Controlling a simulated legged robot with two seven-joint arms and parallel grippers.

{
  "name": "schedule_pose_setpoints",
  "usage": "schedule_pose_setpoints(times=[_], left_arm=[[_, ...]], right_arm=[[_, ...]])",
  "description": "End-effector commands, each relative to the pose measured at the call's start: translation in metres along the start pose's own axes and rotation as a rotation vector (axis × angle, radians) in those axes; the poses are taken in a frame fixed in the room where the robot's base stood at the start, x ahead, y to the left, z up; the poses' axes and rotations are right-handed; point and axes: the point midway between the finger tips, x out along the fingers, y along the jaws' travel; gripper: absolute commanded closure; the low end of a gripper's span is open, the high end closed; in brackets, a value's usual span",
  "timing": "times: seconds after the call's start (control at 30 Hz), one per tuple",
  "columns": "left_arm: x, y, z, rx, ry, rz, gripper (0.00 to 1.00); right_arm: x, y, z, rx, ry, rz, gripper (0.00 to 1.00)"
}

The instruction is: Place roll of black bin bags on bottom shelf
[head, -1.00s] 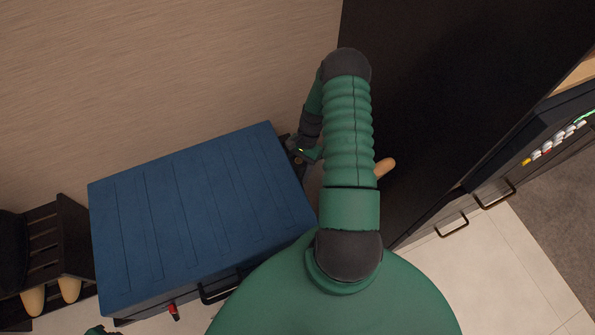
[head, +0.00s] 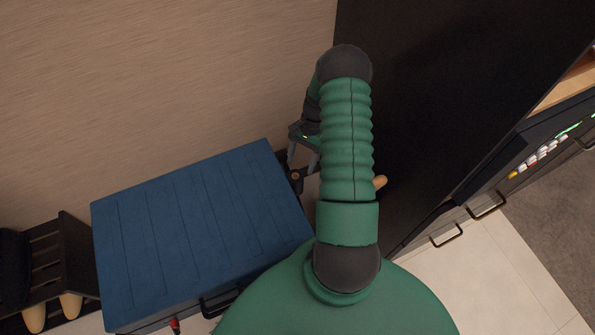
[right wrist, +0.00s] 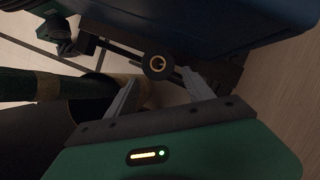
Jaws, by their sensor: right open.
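A small dark round thing with a tan ring at its end, likely the roll of black bin bags (right wrist: 157,66), lies beside the blue case in the right wrist view. It also shows in the head view (head: 297,176), small and partly hidden by my arm. My right gripper (head: 304,161) is open and empty above it, pointing down. In the right wrist view its two grey fingertips (right wrist: 160,79) are spread, with the roll just beyond and between them. I cannot make out clearly which shelf the roll rests on. My left gripper is not in view.
A large blue case (head: 200,230) stands left of my right arm, close to the roll. A tall black panel (head: 440,90) is to the right, with handled drawers (head: 447,235) below. A dark slatted rack (head: 45,270) is at far left. A plain wall is behind.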

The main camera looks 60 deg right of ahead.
Motion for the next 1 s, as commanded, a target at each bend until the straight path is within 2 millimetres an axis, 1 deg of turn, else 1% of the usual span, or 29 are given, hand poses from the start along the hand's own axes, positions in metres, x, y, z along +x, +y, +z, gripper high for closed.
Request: schedule_pose_setpoints(times=[0.07, 0.17, 0.23, 0.3, 0.43, 0.47, 0.5, 0.6, 0.7, 0.93, 1.0], left_arm=[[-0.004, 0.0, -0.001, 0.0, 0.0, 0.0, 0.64], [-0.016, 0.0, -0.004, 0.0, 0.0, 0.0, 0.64], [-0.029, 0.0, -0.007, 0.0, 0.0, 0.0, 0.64], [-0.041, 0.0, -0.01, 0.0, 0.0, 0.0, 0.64], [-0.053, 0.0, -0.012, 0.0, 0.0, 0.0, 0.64], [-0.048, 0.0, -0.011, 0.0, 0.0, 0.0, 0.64], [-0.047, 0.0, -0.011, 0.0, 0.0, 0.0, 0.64], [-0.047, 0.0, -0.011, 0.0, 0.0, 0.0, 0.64], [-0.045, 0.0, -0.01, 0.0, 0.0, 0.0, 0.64], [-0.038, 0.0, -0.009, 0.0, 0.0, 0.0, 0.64], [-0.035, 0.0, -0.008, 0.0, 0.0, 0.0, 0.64]], right_arm=[[-0.006, 0.002, 0.002, 0.013, -0.01, -0.009, 0.37], [-0.003, 0.01, 0.011, 0.12, -0.083, -0.091, 0.37], [0.002, 0.017, 0.019, 0.262, -0.165, -0.2, 0.37], [0.005, 0.023, 0.023, 0.432, -0.239, -0.323, 0.37], [0.013, 0.035, 0.016, 0.726, -0.32, -0.514, 0.37], [0.021, 0.038, 0.012, 0.784, -0.331, -0.546, 0.37], [0.025, 0.042, 0.007, 0.851, -0.339, -0.583, 0.37], [0.031, 0.05, 0.0, 0.959, -0.351, -0.64, 0.37], [0.039, 0.047, -0.003, 0.989, -0.353, -0.655, 0.37], [0.061, 0.028, -0.002, 0.986, -0.352, -0.653, 0.37], [0.071, 0.019, 0.0, 0.985, -0.354, -0.653, 0.37]])
